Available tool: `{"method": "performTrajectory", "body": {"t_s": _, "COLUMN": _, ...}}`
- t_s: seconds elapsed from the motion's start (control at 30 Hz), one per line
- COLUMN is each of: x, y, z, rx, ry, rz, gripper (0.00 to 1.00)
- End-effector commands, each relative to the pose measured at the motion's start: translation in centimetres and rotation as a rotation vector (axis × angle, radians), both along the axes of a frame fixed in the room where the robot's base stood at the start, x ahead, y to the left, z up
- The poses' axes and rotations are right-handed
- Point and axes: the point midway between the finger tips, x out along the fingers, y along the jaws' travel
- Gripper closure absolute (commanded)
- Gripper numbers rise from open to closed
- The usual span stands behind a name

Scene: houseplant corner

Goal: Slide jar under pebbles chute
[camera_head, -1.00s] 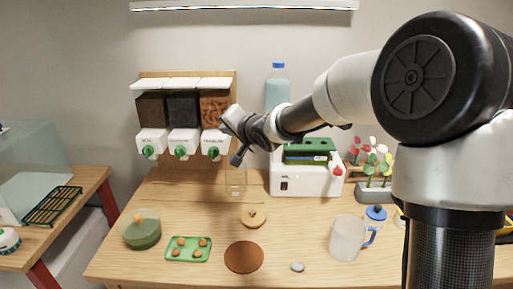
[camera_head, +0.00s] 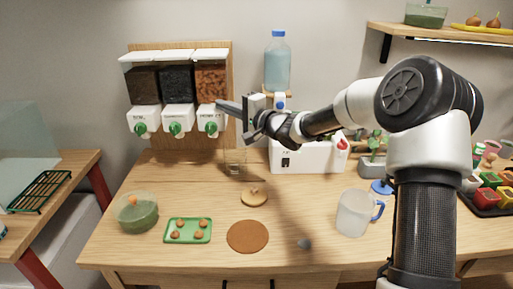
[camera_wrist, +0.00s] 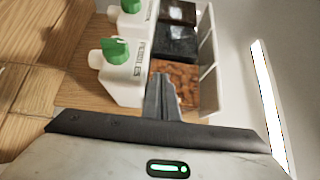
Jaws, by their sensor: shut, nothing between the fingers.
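The clear glass jar (camera_head: 235,163) stands upright on the table, a little right of the pebbles chute. Its see-through walls make its outline faint. The pebbles chute (camera_head: 209,119) is the rightmost white outlet, with a green knob (camera_head: 211,128), below a clear bin of orange-brown pebbles (camera_head: 211,82). My gripper (camera_head: 221,106) is shut and empty, above the jar, pointing left beside the pebbles dispenser. In the wrist view the closed fingers (camera_wrist: 161,82) overlap the pebbles bin (camera_wrist: 180,82). The jar is not visible in the wrist view.
A wooden lid (camera_head: 254,198), brown round mat (camera_head: 247,237), green tray (camera_head: 188,230) and green-filled bowl (camera_head: 137,213) lie in front. A white machine (camera_head: 305,156) stands right of the jar; a clear pitcher (camera_head: 354,213) is farther right. Bare wood surrounds the jar's front.

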Motion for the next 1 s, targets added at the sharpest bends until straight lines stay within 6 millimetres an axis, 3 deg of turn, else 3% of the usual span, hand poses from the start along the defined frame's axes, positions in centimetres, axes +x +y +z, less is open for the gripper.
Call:
{"method": "performTrajectory", "body": {"t_s": 0.03, "x": 0.2, "y": -1.4, "z": -0.1, "rx": -0.002, "ry": 0.001, "rz": -0.005, "gripper": 1.0}}
{"method": "performTrajectory", "body": {"t_s": 0.5, "x": 0.7, "y": -11.2, "z": -0.7, "rx": 0.0, "ry": 0.003, "rz": -0.001, "gripper": 1.0}}
{"method": "performTrajectory", "body": {"t_s": 1.0, "x": 0.7, "y": -10.8, "z": -12.0, "rx": 0.001, "ry": 0.004, "rz": 0.0, "gripper": 1.0}}
